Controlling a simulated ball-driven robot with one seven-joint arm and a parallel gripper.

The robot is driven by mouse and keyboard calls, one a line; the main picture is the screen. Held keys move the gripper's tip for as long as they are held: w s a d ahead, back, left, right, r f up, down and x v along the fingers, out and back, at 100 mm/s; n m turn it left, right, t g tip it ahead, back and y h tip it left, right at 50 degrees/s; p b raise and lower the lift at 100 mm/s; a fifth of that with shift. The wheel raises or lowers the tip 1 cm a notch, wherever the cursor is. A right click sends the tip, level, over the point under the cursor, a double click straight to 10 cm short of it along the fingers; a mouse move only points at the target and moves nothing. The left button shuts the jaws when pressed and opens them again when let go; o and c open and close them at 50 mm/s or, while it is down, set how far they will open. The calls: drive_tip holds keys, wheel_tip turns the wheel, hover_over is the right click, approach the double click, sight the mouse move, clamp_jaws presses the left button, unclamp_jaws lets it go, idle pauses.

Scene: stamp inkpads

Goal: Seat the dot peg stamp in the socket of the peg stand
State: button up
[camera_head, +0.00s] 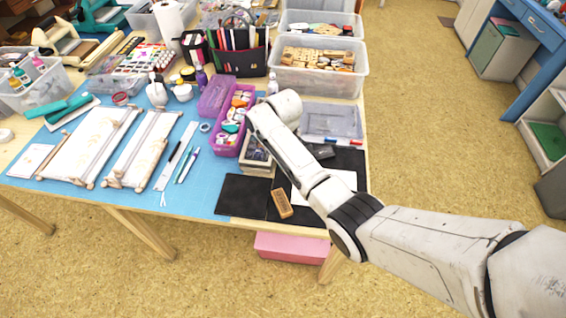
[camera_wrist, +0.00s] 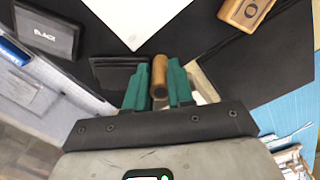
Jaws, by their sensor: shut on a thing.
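In the wrist view my gripper (camera_wrist: 159,82) has teal fingers shut on a round wooden peg stamp (camera_wrist: 158,74), which is seen nearly end-on. Its dot face does not show. A light wooden block (camera_wrist: 246,12) with a dark ring mark or socket lies at the top right of the wrist view. It also lies on the dark mat in the head view (camera_head: 281,203), and I take it for the peg stand, though its hole is unclear. The held stamp is apart from this block. In the head view my arm hides the fingers and the stamp.
A dark inkpad labelled black (camera_wrist: 45,33) and white paper (camera_wrist: 135,15) lie near my gripper. Dark square pads (camera_wrist: 112,74) sit beside the fingers. In the head view a purple bin (camera_head: 226,138) and clear tubs (camera_head: 318,80) crowd the table; the dark mat (camera_head: 240,195) has bare room.

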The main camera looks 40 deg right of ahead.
drive_tip(key=shift+r, duration=0.1)
drive_tip(key=o, duration=0.9)
